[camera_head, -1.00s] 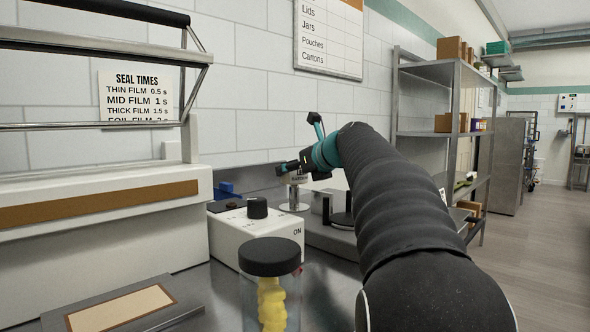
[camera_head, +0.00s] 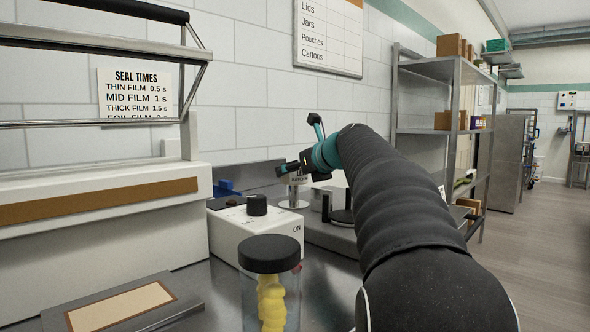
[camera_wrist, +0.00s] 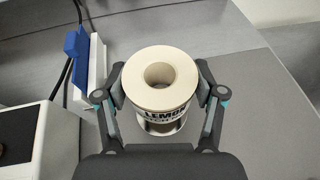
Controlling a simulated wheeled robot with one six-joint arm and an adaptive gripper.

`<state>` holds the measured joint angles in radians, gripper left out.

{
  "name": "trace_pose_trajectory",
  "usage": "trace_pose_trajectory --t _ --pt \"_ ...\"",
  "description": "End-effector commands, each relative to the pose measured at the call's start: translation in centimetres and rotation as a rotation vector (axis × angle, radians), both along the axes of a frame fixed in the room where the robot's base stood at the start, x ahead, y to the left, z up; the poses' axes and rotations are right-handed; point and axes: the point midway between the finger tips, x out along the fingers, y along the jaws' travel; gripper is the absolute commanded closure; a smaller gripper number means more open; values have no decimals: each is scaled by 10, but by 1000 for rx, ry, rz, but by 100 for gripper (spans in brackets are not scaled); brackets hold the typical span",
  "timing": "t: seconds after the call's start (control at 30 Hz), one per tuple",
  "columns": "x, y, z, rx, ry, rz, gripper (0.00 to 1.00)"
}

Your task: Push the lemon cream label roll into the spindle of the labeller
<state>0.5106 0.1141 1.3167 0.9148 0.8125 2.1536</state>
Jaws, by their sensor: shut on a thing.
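The lemon cream label roll (camera_wrist: 161,80) is a cream ring with dark "LEMON" lettering on its side, upright between the fingers in the wrist view. My gripper (camera_wrist: 162,91) is shut on it from both sides. The roll's centre hole faces the camera, and no spindle tip shows clearly in it. In the head view my gripper (camera_head: 298,168) holds the roll (camera_head: 299,181) above a round, pale metal base (camera_head: 293,205). Whether this base belongs to the labeller's spindle, and whether the roll touches it, I cannot tell.
A white box with a black knob (camera_head: 257,205) stands left of the roll. A lidded jar of yellow gummies (camera_head: 271,285) is in front. A grey machine with a black round plate (camera_head: 342,217) is right of the roll. A blue item (camera_wrist: 76,43) lies left in the wrist view.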

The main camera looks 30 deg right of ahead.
Motion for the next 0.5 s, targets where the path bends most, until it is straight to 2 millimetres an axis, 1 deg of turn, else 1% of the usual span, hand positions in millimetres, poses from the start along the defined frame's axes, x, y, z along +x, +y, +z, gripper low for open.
trace_pose_trajectory --t 0.5 --pt "0 0 -17 1 0 1 94"
